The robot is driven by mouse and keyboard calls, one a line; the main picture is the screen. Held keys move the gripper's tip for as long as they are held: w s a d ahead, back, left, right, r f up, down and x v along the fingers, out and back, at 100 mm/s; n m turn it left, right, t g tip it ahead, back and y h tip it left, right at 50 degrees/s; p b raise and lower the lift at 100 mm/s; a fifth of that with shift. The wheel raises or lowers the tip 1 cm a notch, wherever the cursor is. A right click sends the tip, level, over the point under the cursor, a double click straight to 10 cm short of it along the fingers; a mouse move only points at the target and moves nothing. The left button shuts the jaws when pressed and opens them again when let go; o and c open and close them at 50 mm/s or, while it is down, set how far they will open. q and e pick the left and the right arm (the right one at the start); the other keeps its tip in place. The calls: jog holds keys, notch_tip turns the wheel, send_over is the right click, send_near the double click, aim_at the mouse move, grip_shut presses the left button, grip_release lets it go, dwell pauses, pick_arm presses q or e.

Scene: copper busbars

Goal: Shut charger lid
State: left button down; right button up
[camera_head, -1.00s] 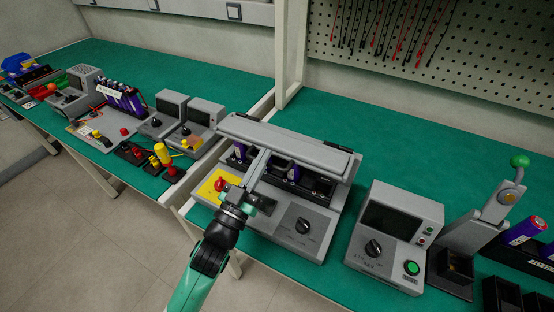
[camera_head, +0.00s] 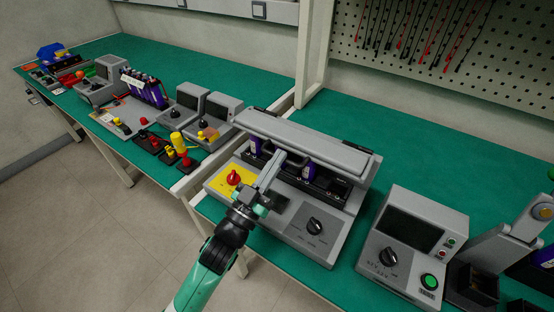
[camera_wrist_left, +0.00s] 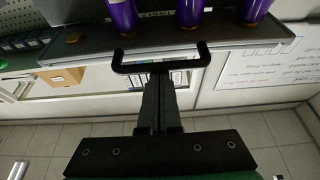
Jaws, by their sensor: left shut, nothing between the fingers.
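The charger (camera_head: 290,233) is a grey box with a black dial, a yellow panel with a red knob, and a row of purple batteries (camera_head: 308,171) in a black holder. Its long grey lid (camera_head: 310,141) is raised above the batteries, so they show beneath it. My left gripper (camera_head: 277,161) is shut and empty, its fingers reaching up to the lid's front edge. In the left wrist view a dark U-shaped handle (camera_wrist_left: 121,60) lies across the fingertips, with batteries (camera_wrist_left: 190,12) beyond. Whether the fingers touch the handle is unclear. My right gripper is not in view.
A grey meter box (camera_head: 410,240) with a green button stands right of the charger. A grey stand (camera_head: 508,238) is farther right. Several other devices (camera_head: 183,105) line the left bench. Green bench top (camera_head: 420,150) behind the charger is clear.

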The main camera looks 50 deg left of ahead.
pick_arm(q)
notch_tip(320, 180, up, 5)
jog(key=p, duration=0.5)
jog(key=s+d+f+b, duration=0.2)
jog(key=s+f+b, duration=0.4)
jog(key=f+b, duration=0.1)
jog(key=shift+s+d+f, duration=0.15)
jog(key=shift+s+f, duration=0.25)
jog(key=shift+f, duration=0.5)
jog(key=shift+r, duration=0.15)
